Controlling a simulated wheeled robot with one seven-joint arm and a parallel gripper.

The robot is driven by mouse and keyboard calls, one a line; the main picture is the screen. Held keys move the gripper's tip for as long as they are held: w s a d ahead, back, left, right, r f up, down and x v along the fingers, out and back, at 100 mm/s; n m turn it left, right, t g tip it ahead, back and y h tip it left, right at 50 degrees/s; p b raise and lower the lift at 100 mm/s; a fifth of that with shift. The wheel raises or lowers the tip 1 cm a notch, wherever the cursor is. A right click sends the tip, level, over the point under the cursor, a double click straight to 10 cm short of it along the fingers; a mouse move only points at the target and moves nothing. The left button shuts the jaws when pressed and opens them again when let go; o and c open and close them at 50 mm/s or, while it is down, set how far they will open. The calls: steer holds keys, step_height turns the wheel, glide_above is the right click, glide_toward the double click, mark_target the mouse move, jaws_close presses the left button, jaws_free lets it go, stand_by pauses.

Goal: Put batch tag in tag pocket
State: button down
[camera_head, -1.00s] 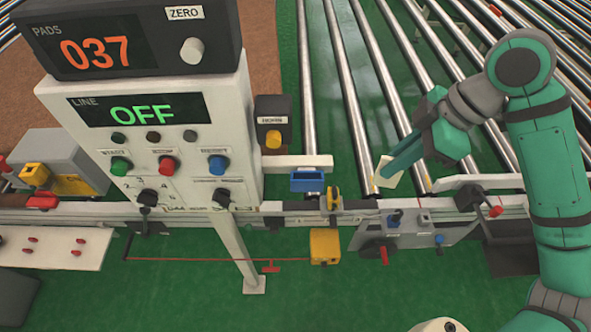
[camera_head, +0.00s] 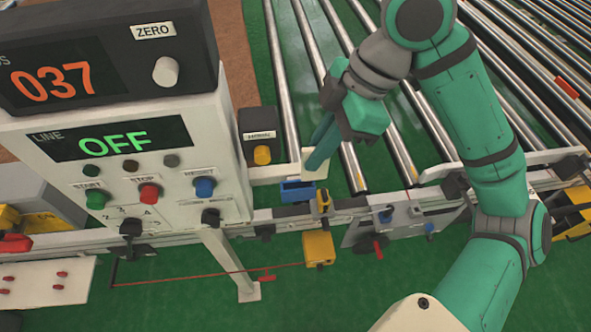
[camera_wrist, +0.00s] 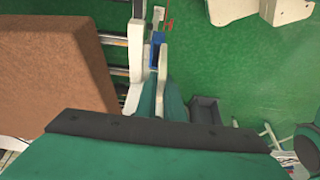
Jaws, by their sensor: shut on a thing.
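The cream batch tag (camera_head: 318,174) is at the tips of my gripper (camera_head: 312,164). My gripper is shut on it. A small blue open-topped holder, apparently the tag pocket (camera_head: 297,191), is fixed at the rail just below and left of the tag. The tag is above and beside the pocket's right side; I cannot tell if they touch. In the wrist view, the blue pocket (camera_wrist: 157,46) shows just beyond my fingers, with the pale tag (camera_wrist: 163,62) seen nearly edge-on. The fingers hide part of the tag.
The control panel (camera_head: 205,120) reading OFF stands left of the pocket. A black box with a yellow button (camera_head: 262,155) sits behind it. A yellow-and-black part (camera_head: 323,202) is close to its right. Metal rollers (camera_head: 350,165) run behind. A brown block (camera_wrist: 55,70) lies left in the wrist view.

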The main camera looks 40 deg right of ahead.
mark_target(304, 162)
steer(key=f, duration=0.1)
steer(key=w+a+f, duration=0.1)
steer(key=f, duration=0.1)
steer(key=shift+w+a, duration=0.15)
steer(key=shift+w, duration=0.15)
steer(key=shift+d+x, duration=0.2)
steer(key=shift+x, duration=0.9)
steer(key=shift+d+x, duration=0.15)
steer(key=shift+x, duration=0.95)
steer(key=shift+f, duration=0.15)
steer(key=c, duration=1.9)
jaws_free()
steer(key=shift+o, duration=0.2)
steer(key=v, duration=1.2)
